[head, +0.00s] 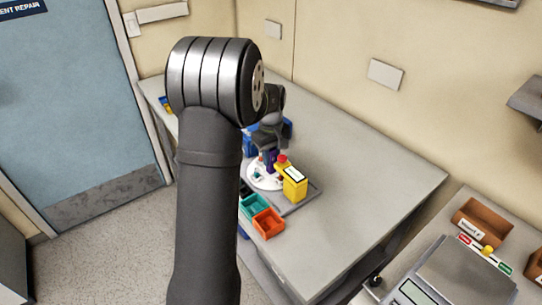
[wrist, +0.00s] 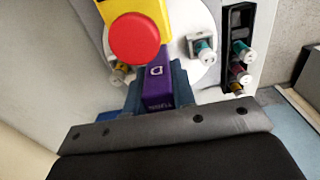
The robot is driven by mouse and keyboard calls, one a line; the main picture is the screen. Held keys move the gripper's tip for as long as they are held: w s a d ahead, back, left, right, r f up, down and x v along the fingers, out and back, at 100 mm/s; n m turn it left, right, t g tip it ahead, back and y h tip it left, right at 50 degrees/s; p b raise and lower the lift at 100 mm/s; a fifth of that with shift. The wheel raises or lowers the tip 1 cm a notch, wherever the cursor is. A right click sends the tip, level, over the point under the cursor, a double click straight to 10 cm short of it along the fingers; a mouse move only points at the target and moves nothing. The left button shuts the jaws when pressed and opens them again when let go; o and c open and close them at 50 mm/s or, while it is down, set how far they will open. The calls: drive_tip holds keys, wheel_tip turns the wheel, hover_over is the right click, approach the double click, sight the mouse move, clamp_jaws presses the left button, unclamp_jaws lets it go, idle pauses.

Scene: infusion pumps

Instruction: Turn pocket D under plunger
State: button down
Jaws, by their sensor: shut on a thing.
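A purple block (wrist: 157,82) with a white letter D on top sits at the edge of the white round turntable (wrist: 205,20). My gripper (wrist: 157,92) is shut on this block, with a blue-grey finger on each side. The yellow press body (wrist: 110,12) with its red round plunger top (wrist: 135,38) stands just beyond the block and overlaps the turntable in the wrist view. The head view also shows the yellow body (head: 295,184) and the turntable (head: 258,182). Small teal-capped pump pieces (wrist: 203,48) sit in a pocket. My arm hides part of the head view.
A black rack (wrist: 238,50) with several small capped pieces stands right of the turntable in the wrist view. A teal bin (head: 255,206) and an orange bin (head: 268,223) lie at the bench front. The bench (head: 370,185) is clear to the right.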

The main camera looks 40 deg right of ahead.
drive_tip(key=shift+r, duration=0.1)
idle(0.3)
drive_tip(key=c, duration=1.5)
unclamp_jaws()
wheel_tip(320, 180, up, 17)
drive_tip(key=shift+r, duration=0.2)
drive_tip(key=shift+f, duration=0.1)
wheel_tip(320, 180, down, 18)
drive_tip(key=shift+r, duration=0.25)
drive_tip(key=shift+r, duration=0.15)
